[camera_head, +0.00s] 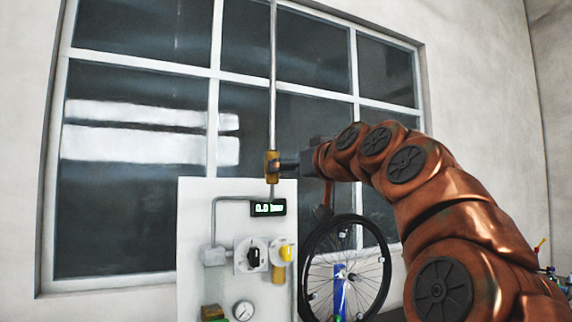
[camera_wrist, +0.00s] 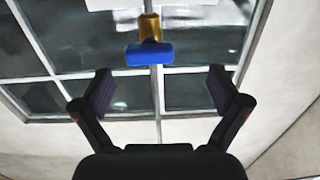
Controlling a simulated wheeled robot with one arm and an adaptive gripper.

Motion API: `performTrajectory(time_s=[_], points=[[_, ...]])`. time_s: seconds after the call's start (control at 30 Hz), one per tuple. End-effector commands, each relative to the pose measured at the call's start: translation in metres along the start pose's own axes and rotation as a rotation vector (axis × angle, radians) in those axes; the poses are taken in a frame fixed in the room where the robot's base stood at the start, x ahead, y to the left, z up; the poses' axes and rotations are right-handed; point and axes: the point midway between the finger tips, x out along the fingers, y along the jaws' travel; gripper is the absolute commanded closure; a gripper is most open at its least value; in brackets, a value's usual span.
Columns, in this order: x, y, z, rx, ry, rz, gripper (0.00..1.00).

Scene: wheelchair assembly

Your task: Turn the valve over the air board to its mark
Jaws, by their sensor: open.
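The valve has a brass body (camera_head: 272,165) on the vertical pipe over the air board (camera_head: 190,215). In the wrist view the brass body (camera_wrist: 150,28) shows at upper centre, with a blue handle (camera_wrist: 150,55) lying crosswise in front of it. My gripper (camera_head: 288,164) is at the valve's right side in the head view. In the wrist view my gripper (camera_wrist: 160,92) is open, and the handle appears above the gap between the fingers, not clearly between them. I cannot tell whether anything touches. In the head view the handle is not clearly seen, and I see no mark.
The board carries a display (camera_head: 268,208) reading 0.0 bar, a black knob (camera_head: 254,257), a yellow knob (camera_head: 286,252) and a round gauge (camera_head: 243,310). A wheel (camera_head: 347,270) stands right of the board, below my arm. A large window (camera_head: 140,60) is behind.

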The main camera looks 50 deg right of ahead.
Motion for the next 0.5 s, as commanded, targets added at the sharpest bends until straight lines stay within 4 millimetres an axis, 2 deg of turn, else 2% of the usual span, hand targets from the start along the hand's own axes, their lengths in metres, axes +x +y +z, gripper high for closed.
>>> performTrajectory(time_s=[0.1,0.23,0.5], points=[[-0.006,0.013,-0.013,-0.005,0.032,0.023,0.02],[-0.002,0.015,-0.015,-0.007,0.036,0.027,0.02],[0.03,0.015,-0.015,-0.004,0.029,0.024,0.02]])
